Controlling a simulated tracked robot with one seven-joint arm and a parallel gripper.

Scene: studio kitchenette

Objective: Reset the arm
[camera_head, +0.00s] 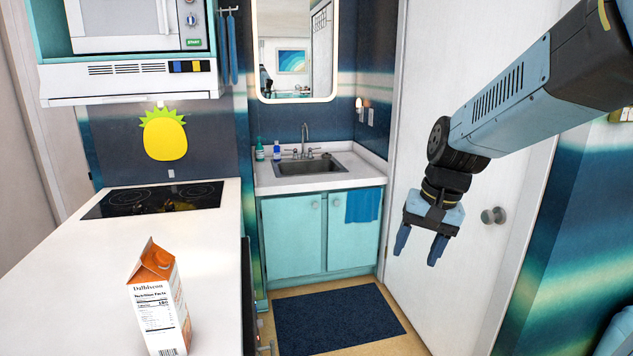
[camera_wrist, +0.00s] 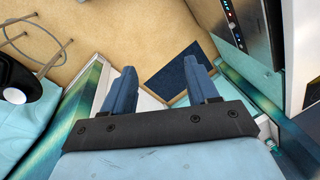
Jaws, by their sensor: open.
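My gripper (camera_head: 420,247) hangs from my blue and black arm at the right of the head view. Its two blue fingers point down and stand apart, with nothing between them. It is in front of the white door, in the air. In the wrist view the same open fingers (camera_wrist: 163,92) show above the floor, with the dark mat between and beyond them.
An orange and white carton (camera_head: 158,300) stands on the white counter (camera_head: 215,270) at the left, well away from my gripper. A black cooktop (camera_head: 150,200), a sink (camera_head: 308,167) and turquoise cabinets (camera_head: 293,237) lie behind. A dark blue mat (camera_head: 335,322) covers the floor. The door (camera_head: 415,130) has a round knob (camera_head: 493,215).

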